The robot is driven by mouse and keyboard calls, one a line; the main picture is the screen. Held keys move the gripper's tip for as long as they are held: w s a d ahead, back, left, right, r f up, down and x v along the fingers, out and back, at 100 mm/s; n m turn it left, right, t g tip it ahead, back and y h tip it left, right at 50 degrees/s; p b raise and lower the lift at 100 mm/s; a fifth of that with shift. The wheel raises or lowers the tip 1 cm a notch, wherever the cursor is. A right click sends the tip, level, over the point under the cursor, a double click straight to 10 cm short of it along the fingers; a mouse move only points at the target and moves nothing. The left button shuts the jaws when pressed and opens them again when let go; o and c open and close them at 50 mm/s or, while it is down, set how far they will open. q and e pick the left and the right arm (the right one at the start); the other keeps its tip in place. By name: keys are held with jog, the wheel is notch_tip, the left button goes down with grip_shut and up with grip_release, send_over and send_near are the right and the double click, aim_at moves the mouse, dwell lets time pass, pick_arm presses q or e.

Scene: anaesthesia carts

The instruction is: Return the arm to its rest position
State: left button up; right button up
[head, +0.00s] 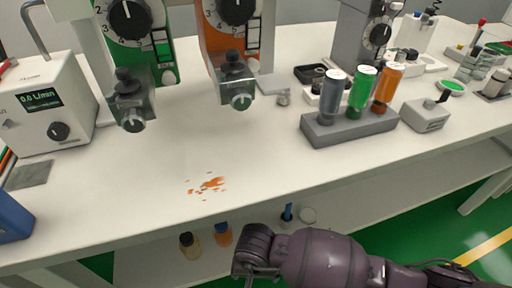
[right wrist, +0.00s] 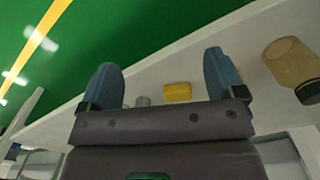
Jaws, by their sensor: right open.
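My right arm (head: 325,258) reaches in from the right along the bottom of the head view, in front of the bench's front edge. My right gripper (head: 257,268) is at its left end, below the tabletop level in the picture, and its fingers are mostly cut off or hidden there. In the right wrist view my right gripper (right wrist: 162,65) shows two blue-grey fingers spread wide apart, with nothing held between them. My left gripper is not in view.
The white bench (head: 165,175) carries an orange spill (head: 208,186), a grey holder (head: 350,127) with three bottles, and a flow meter box (head: 48,105). On the lower shelf (head: 350,190) are a yellowish bottle (head: 190,246) and an orange one (head: 223,236). Green floor (head: 440,235) is clear at right.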

jog(key=s+a+r+m+g+y+p, duration=0.4)
jog(key=s+a+r+m+y, duration=0.4)
jog(key=s+r+m+y, duration=0.15)
jog(key=d+r+m+t+y+p, duration=0.35)
jog(key=r+m+t+y, duration=0.5)
jog(key=r+m, duration=0.7)
jog(key=w+d+m+t+h+p, duration=0.35)
jog(key=d+m+t+h, duration=1)
jog(key=m, duration=1.25)
pick_arm(q)
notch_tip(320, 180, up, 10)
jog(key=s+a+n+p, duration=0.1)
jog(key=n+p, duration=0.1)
jog(key=p, duration=0.2)
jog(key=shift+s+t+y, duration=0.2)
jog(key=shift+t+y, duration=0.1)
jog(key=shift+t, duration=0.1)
pick_arm(e)
jog(key=s+d+f+m+g+h, duration=0.2)
jog(key=s+d+f+m+g, duration=0.1)
jog(key=s+d+m, duration=0.4)
jog(key=s+d+f+m+g+h, duration=0.2)
jog(key=s+d+f+m+g, duration=0.2)
jog(key=s+d+m, duration=0.3)
jog(key=d+m, duration=0.4)
jog(key=m, duration=0.1)
jog(key=shift+s+d+f, duration=0.15)
jog(key=shift+d+f, duration=0.05)
jog(key=shift+f, duration=0.2)
